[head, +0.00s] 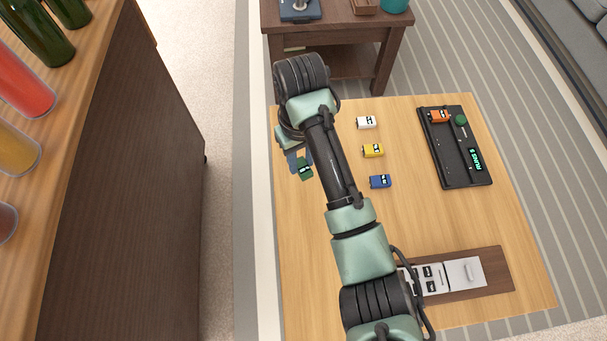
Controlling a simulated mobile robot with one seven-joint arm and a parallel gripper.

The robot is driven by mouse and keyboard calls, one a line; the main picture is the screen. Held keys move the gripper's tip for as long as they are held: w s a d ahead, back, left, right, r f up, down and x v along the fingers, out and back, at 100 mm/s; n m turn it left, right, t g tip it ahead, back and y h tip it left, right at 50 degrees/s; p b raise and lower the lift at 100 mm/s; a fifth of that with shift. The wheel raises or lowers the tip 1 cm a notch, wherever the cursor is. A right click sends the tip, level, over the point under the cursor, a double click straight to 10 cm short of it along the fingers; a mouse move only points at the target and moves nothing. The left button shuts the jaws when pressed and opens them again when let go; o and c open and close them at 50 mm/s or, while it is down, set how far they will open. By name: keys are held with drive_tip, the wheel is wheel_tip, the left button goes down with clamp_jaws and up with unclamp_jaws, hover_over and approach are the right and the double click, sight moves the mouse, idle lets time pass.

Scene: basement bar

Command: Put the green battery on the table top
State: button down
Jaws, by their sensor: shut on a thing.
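The green battery (305,169) is at the fingertips of my gripper (298,160), left of the middle of the picture. My gripper is shut on it, and my arm hides part of the gripper. The battery shows over the left part of the wooden table top (400,220); I cannot tell whether it touches the surface. A white battery (366,122), a yellow battery (373,151) and a blue battery (380,182) stand in a column on the table, right of my arm.
A black tray (452,165) on the right holds an orange battery (439,116) and a round green item (461,120). A brown board with a pale device (466,273) lies at the near side, partly behind my arm. A dark side table (340,27) stands beyond. A bar counter (120,120) is at left.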

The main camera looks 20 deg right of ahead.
sight(302, 174)
wheel_tip(302, 174, down, 6)
drive_tip(key=shift+r+b, duration=0.1)
drive_tip(key=shift+b, duration=0.8)
drive_tip(key=c, duration=0.6)
unclamp_jaws()
wheel_tip(302, 174, up, 12)
drive_tip(key=p, duration=0.5)
drive_tip(key=shift+w, duration=0.1)
